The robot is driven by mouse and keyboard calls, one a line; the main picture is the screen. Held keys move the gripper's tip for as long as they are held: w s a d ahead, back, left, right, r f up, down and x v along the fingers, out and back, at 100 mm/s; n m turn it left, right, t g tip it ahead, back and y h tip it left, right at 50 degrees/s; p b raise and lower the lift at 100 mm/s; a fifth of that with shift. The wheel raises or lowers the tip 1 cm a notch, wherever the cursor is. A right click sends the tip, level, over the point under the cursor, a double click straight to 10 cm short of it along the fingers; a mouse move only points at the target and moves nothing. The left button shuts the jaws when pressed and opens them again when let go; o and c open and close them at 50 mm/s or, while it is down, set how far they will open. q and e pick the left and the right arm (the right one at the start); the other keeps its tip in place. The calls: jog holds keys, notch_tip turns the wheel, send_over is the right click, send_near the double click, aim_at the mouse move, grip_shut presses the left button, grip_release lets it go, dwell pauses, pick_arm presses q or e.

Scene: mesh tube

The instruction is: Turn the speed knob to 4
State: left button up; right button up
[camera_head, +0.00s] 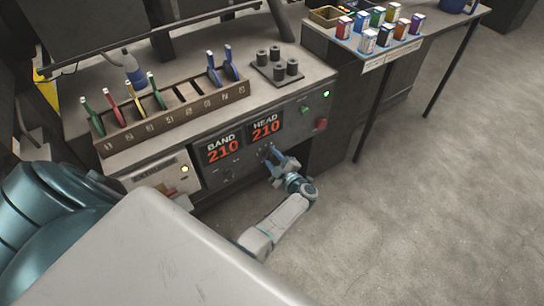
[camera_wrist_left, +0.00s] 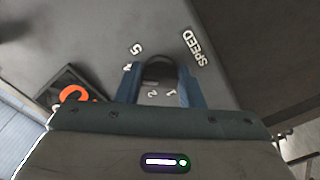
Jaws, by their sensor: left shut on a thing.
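The speed knob (camera_wrist_left: 158,68) is dark and round in the left wrist view, on a grey panel beside the word SPEED (camera_wrist_left: 195,48). The digits 5 (camera_wrist_left: 136,49), 4, 2 and 1 show around it. I cannot tell which digit it points to. My left gripper (camera_wrist_left: 156,88) has its blue fingers on both sides of the knob and is shut on it. In the head view my left gripper (camera_head: 273,156) is at the machine's front panel, below the HEAD display, and hides the knob. My right gripper is not in view.
The panel has BAND (camera_head: 222,148) and HEAD (camera_head: 265,127) displays, both reading 210. A green button (camera_head: 304,109) and a red button (camera_head: 321,124) are to their right. A rack (camera_head: 170,118) of coloured tools is on top. A side table holds small boxes. The right floor is clear.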

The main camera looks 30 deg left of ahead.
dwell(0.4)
pick_arm(q)
jog(key=o, duration=1)
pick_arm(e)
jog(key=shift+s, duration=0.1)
pick_arm(q)
jog(key=v, duration=1.1)
jog(key=shift+f, duration=0.1)
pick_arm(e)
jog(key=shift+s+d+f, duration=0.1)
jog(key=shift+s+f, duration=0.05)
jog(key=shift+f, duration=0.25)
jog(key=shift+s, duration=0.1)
